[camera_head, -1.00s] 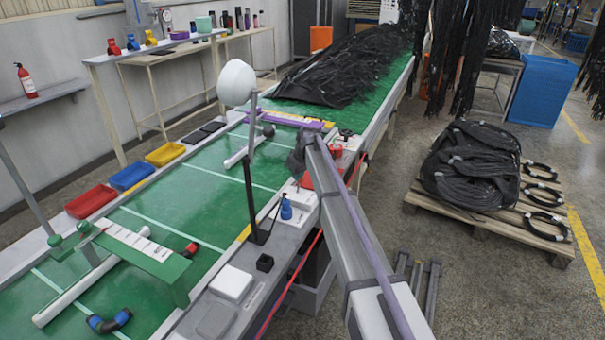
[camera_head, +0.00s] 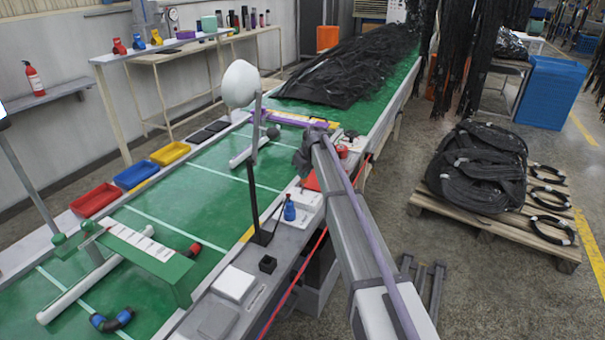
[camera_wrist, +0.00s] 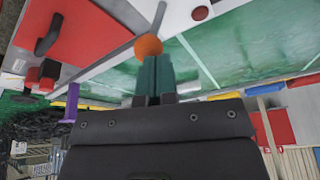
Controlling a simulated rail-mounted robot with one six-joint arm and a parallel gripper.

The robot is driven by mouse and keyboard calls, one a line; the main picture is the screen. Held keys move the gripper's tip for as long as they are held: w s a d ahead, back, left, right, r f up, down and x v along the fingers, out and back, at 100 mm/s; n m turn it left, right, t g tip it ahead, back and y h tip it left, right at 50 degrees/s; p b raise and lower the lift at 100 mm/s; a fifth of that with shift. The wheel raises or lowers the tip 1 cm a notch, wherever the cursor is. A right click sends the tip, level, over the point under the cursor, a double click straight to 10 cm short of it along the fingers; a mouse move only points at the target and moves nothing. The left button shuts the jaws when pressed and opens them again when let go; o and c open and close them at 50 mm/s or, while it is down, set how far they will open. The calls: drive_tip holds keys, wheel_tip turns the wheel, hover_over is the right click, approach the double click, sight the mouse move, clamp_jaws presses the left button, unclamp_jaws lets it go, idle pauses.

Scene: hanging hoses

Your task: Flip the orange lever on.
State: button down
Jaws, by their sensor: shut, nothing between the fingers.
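The lever's orange ball knob (camera_wrist: 148,46) shows in the wrist view on a thin grey rod that runs up to the bench surface. My gripper (camera_wrist: 153,62) has its teal fingers closed together, with nothing between them. The fingertips overlap the lower right side of the knob; I cannot tell if they touch it. In the head view my gripper (camera_head: 308,152) is a dark shape over the bench's right edge strip, its fingertips hidden. I cannot make out the orange lever in that view.
In the wrist view a red panel (camera_wrist: 75,25) with a black handle (camera_wrist: 48,36) lies left of the lever. A dark red button (camera_wrist: 200,13) lies to its right.

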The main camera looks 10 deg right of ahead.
drive_tip(key=d+r+p, duration=0.3)
drive_tip(key=r+p, duration=0.5)
drive_tip(key=r, duration=0.1)
drive_tip(key=shift+d, duration=0.25)
drive_tip(key=s+d+m+g+h, duration=0.2)
drive_tip(key=s+m, duration=0.4)
drive_tip(key=s, duration=4)
drive_tip(key=shift+f+m+g, duration=0.3)
drive_tip(key=shift+f+g, duration=0.15)
drive_tip(key=shift+g, duration=0.05)
drive_tip(key=shift+w, duration=0.1)
